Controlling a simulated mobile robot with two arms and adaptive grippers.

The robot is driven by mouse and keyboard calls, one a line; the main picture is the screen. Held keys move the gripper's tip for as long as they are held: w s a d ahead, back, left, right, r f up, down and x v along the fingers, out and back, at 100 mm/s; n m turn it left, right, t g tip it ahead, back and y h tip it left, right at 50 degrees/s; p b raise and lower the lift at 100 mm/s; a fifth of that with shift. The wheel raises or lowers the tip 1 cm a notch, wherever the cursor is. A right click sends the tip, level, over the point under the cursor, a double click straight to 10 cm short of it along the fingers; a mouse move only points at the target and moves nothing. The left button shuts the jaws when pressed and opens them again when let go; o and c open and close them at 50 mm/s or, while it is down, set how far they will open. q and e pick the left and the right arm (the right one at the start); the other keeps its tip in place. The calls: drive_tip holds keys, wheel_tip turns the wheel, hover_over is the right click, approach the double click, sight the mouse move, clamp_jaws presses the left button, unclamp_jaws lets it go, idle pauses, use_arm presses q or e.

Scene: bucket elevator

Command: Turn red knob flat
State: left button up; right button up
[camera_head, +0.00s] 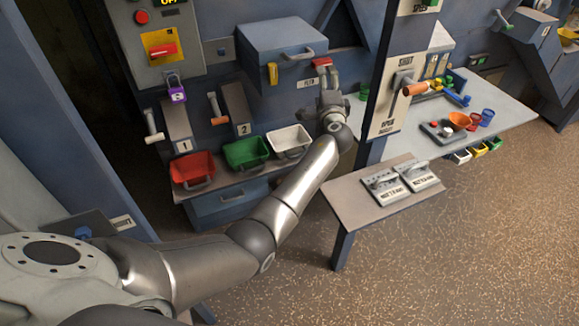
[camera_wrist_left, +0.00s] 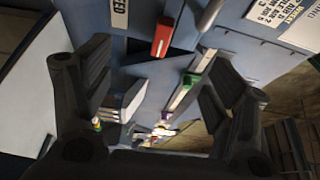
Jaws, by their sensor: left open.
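A red knob (camera_head: 322,62) sits on the front of the blue machine, just beyond my left gripper (camera_head: 328,78). In the left wrist view the red knob (camera_wrist_left: 163,36) is a short red bar with a pale end, slightly tilted. It lies at the top, between and beyond the dark fingers of my left gripper (camera_wrist_left: 153,70). The fingers are spread and empty, and do not appear to touch the knob. A second red handle (camera_head: 163,50) lies across a yellow plate on the grey panel, far from the gripper. My right gripper is not in view.
Red (camera_head: 192,170), green (camera_head: 246,152) and white (camera_head: 291,141) bins stand on a ledge below. A blue box with a handle (camera_head: 284,45) juts out just above my gripper.

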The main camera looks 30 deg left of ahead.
use_arm(q)
drive_tip(key=s+a+f+n+g, duration=0.2)
drive_tip(key=s+f+n, duration=0.1)
drive_tip(key=s+f, duration=0.4)
drive_tip(key=s+a+f+n+g+h, duration=0.1)
drive_tip(key=s+f+n+g, duration=0.2)
drive_tip(key=s+f, duration=0.5)
drive_tip(key=shift+s+a+f+n, duration=0.2)
drive_tip(key=shift+s+a+n, duration=0.15)
drive_tip(key=shift+s, duration=0.6)
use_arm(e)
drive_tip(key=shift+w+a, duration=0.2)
